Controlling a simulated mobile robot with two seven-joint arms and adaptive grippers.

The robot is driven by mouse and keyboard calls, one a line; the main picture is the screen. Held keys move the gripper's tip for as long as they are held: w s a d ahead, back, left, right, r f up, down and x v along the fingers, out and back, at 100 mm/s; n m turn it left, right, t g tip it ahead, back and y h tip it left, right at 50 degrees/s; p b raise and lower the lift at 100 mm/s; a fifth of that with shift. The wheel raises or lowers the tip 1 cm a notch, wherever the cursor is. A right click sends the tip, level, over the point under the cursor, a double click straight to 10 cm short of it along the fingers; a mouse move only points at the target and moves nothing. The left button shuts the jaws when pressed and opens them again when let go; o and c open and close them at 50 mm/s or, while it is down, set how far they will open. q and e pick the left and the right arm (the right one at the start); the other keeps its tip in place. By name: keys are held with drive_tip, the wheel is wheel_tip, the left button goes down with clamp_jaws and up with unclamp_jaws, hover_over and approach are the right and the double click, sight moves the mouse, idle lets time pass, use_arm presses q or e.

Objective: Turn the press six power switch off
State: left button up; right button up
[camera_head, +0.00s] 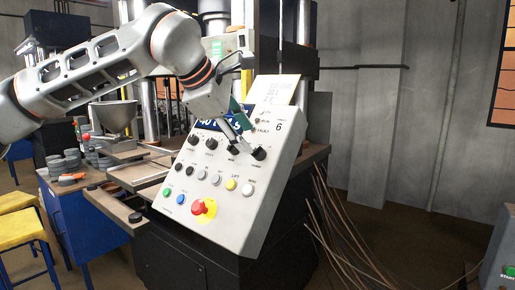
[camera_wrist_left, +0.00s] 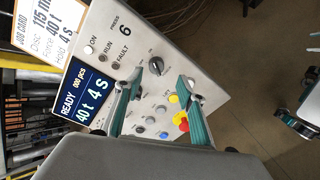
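The press six control panel (camera_head: 232,180) is a pale tilted box marked 6; it also shows in the left wrist view (camera_wrist_left: 205,70). A black rotary knob (camera_head: 259,153) sits at its upper right, and the same knob appears in the left wrist view (camera_wrist_left: 156,66). Its label is too small to read, so I cannot confirm it is the power switch. My left gripper (camera_head: 243,146) is open over the panel, its teal fingers (camera_wrist_left: 160,79) apart on either side of the knob in the wrist view. I cannot tell whether they touch the panel. My right gripper is not in view.
A red stop button (camera_head: 204,208) on yellow, coloured push buttons and more black knobs share the panel. The display (camera_wrist_left: 84,101) is lit, reading READY. A paper job card (camera_head: 275,88) stands above.

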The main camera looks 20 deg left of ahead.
sight(255, 149)
use_arm(q)
drive_tip(key=x, duration=0.7)
drive_tip(key=shift+w+a, duration=0.25)
drive_tip(key=shift+w, duration=0.1)
drive_tip(key=shift+c, duration=0.3)
drive_tip(key=c, duration=1)
